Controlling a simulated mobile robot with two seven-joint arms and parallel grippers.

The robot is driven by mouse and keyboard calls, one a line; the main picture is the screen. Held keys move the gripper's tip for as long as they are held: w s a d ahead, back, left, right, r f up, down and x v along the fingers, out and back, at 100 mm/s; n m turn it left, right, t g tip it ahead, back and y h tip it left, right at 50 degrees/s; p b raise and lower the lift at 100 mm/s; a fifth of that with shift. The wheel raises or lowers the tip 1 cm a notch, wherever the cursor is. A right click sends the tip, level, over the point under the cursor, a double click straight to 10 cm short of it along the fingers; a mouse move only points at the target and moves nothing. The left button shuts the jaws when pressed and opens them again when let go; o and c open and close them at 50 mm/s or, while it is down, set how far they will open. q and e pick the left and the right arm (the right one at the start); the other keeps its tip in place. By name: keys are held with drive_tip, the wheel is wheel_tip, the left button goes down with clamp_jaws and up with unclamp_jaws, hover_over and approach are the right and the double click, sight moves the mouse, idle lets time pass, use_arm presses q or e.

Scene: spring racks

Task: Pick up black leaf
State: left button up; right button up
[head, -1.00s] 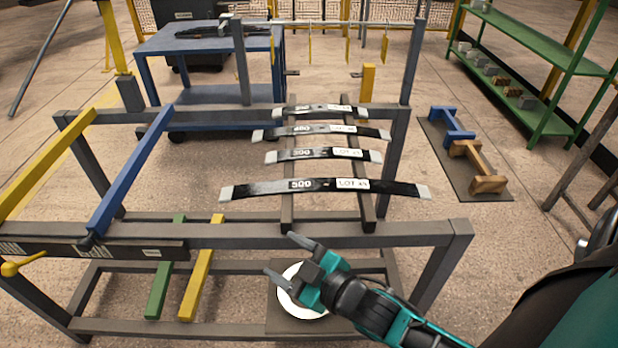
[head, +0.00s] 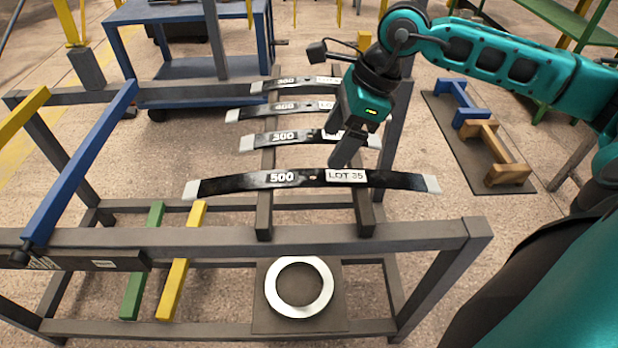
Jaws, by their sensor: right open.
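Several black leaves with pale end caps lie across two dark rails of the grey rack. The nearest black leaf (head: 233,184) is the longest, marked 500 and LOT 35. Behind it lie a leaf marked 300 (head: 262,141), one marked 400 (head: 262,112) and another marked 300 (head: 275,86) at the back. My right gripper (head: 342,150) points down over the right half of the rack, just behind the 500 leaf. It is open and hides parts of the leaves behind; I cannot tell whether it touches any. My left gripper is not in view.
The grey rack (head: 400,236) has a lower shelf with a white ring (head: 299,312) on a dark plate. A blue bar (head: 85,155) slants at left. A blue table (head: 180,88) stands behind. Blue and brown stands (head: 507,172) sit on a dark mat at right.

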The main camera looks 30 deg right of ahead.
sight(312, 175)
drive_tip(key=x, duration=0.5)
drive_tip(key=shift+a+f, duration=0.15)
drive_tip(key=shift+f, duration=0.15)
drive_tip(key=shift+d+b+x, duration=0.1)
drive_tip(key=shift+b+x, duration=0.15)
drive_tip(key=shift+x, duration=1.1)
drive_tip(key=shift+d+b+x, duration=0.15)
drive_tip(key=shift+b+x, duration=0.05)
drive_tip(key=shift+x, duration=1.15)
drive_tip(key=shift+w, duration=0.2)
clamp_jaws()
drive_tip(key=shift+w+r, duration=0.15)
